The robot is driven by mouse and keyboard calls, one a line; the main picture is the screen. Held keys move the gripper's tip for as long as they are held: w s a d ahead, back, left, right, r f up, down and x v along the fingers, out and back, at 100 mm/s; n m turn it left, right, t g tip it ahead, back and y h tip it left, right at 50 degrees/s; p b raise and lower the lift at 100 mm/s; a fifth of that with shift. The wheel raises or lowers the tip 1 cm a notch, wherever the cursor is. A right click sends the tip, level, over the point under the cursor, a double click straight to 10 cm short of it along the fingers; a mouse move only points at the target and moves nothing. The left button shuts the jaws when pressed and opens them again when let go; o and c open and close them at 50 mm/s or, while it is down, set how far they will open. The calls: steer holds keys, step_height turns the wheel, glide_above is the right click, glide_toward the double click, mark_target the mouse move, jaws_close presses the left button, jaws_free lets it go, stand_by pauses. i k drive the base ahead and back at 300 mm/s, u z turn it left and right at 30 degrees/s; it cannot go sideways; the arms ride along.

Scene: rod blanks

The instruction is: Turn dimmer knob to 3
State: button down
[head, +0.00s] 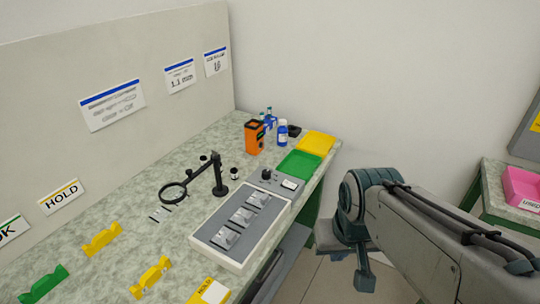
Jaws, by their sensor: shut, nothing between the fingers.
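A small grey box (275,184) stands on the bench behind the tray of metal blocks. A dark round knob (266,174) sits on its top left, and it looks like the dimmer knob. A white label or switch shows at the box's right end. The knob's pointer and any numbers are too small to read. My gripper (365,282) is at the lower right, off the bench's front edge, pointing down. It is shut and empty, well apart from the knob.
A magnifier on a black stand (219,188) is left of the box. A light tray with metal blocks (241,222) lies in front. Green (299,164) and yellow (318,143) trays, an orange device (253,137) and a blue bottle (283,132) are behind. Clear floor lies below my gripper.

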mark_target(266, 174)
steer(key=u, duration=0.55)
steer(key=k, duration=1.3)
steer(key=z, duration=0.15)
steer(key=i, duration=0.6)
steer(key=z, duration=0.65)
steer(key=i, duration=1)
steer(key=u, duration=0.4)
